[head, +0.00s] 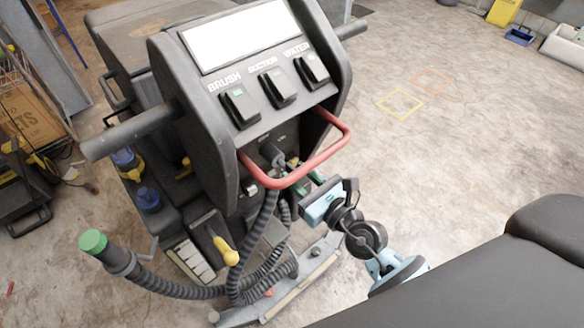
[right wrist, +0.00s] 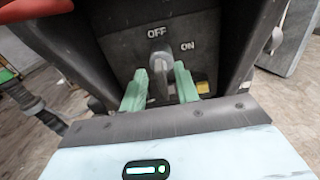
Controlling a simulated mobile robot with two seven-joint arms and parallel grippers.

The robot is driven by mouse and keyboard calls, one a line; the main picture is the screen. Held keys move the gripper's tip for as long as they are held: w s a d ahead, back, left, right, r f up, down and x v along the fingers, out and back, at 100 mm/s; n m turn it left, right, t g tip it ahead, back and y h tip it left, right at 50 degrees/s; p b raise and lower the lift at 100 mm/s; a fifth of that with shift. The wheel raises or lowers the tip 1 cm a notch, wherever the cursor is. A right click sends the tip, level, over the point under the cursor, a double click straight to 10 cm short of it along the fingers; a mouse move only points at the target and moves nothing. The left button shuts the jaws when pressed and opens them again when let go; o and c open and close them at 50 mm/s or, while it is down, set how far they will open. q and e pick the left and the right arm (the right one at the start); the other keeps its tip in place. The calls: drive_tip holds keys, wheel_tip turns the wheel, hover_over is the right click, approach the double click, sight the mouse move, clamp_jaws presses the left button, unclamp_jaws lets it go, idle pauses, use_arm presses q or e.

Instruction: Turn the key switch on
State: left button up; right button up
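The key switch (right wrist: 157,60) is on a dark panel of the floor-cleaning machine (head: 240,90). Its grey key points up toward the OFF label, and the ON label is to its right. In the head view the panel lies in the recess below the rocker buttons, and the key is hard to make out. My right gripper (head: 302,173) reaches into the recess under the red handle bar. In the right wrist view its green fingers (right wrist: 160,75) are open, one on each side of the key, with gaps visible. My left gripper is not in view.
The red handle bar (head: 325,155) curves around just above my right gripper. Rocker buttons labelled BRUSH, SUCTION and WATER (head: 277,88) sit above it. Ribbed hoses (head: 265,225) hang below. The floor to the right is open.

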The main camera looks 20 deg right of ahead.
sight(288, 170)
drive_tip(key=shift+x, duration=1.3)
drive_tip(key=shift+c, duration=0.4)
clamp_jaws()
